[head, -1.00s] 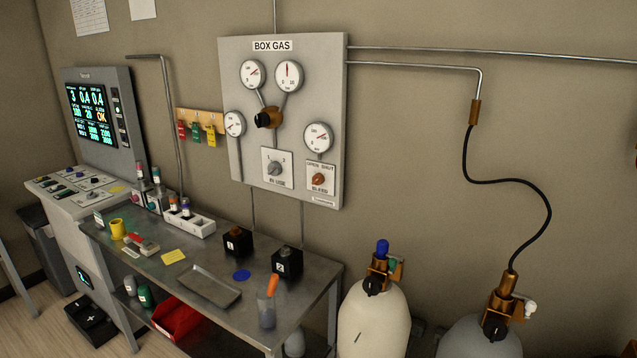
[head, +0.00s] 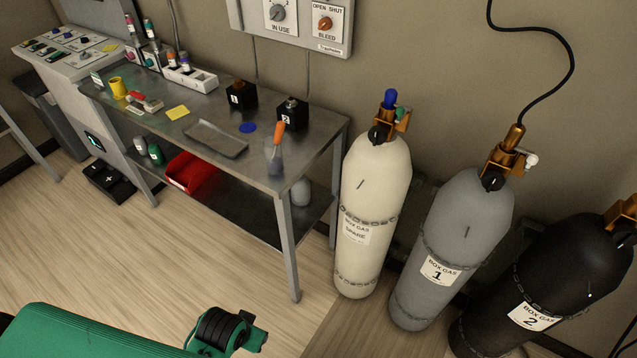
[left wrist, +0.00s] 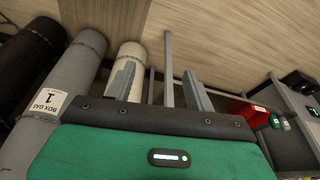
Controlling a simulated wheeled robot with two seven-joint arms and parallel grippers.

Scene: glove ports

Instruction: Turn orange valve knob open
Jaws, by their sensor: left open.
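The orange valve knob (head: 325,23) is on the wall panel (head: 290,38), under an "OPEN SHUT" label and above the word "BLEED". Its exact pointing direction is too small to tell. A grey "IN USE" knob (head: 277,12) is to its left. My left arm, green and black, shows at the bottom of the head view, low and far from the knob. In the left wrist view my left gripper (left wrist: 160,88) has its two grey fingers spread apart with nothing between them. The knob is not in that view. My right gripper is not in view.
A steel bench (head: 215,108) under the panel holds black blocks, a tray (head: 215,138) and an orange-handled tool (head: 277,145). Chained gas cylinders, white (head: 370,185), grey (head: 465,215) and black (head: 570,265), stand to the right. Open wooden floor lies in front of the bench.

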